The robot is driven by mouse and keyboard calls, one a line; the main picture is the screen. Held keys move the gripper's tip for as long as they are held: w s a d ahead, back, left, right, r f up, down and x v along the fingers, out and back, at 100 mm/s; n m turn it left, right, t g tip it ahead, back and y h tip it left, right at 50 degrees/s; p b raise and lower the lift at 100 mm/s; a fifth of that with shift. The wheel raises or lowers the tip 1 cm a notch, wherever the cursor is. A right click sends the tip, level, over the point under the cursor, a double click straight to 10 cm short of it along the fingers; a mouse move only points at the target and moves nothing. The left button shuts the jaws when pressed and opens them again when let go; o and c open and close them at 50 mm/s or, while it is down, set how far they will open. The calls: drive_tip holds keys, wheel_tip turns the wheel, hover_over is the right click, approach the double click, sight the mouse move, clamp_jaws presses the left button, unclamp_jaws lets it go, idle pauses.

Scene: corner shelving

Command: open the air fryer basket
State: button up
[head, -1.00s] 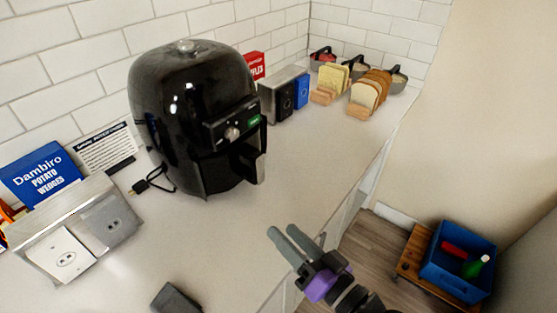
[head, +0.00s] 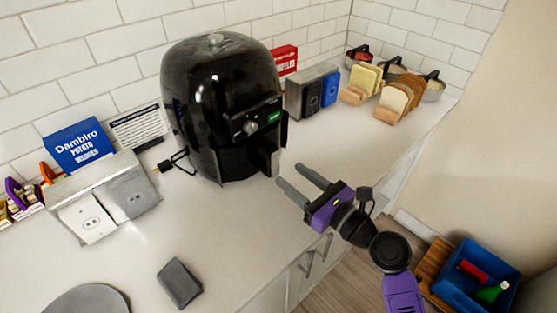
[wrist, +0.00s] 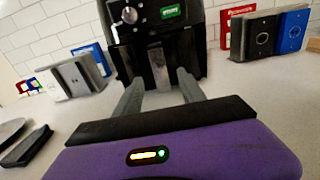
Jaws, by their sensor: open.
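The black air fryer (head: 215,105) stands on the pale counter against the tiled wall. Its basket (head: 235,160) looks shut, with the handle (head: 272,152) sticking out from the front at right. In the wrist view the handle (wrist: 158,68) is ahead of my gripper, roughly between the line of the two fingers. My gripper (head: 299,182) is open and empty, its grey fingers pointing toward the handle from the counter's front edge. It also shows in the wrist view (wrist: 162,88). The fingertips appear close to the handle; whether they touch it is unclear.
A metal box (head: 103,194) and a blue potato wedges box (head: 78,145) stand left. A dark block (head: 179,283) lies on the front counter. Bread slices (head: 398,97) and another metal box (head: 305,91) are right. A blue crate (head: 478,275) is below. Counter before the fryer is clear.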

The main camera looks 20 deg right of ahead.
sight(275, 163)
drive_tip(key=x, duration=0.7)
drive_tip(key=shift+w+a+p, duration=0.15)
drive_tip(key=shift+w+p, duration=0.2)
drive_tip(key=shift+p, duration=0.05)
clamp_jaws()
idle(1.1)
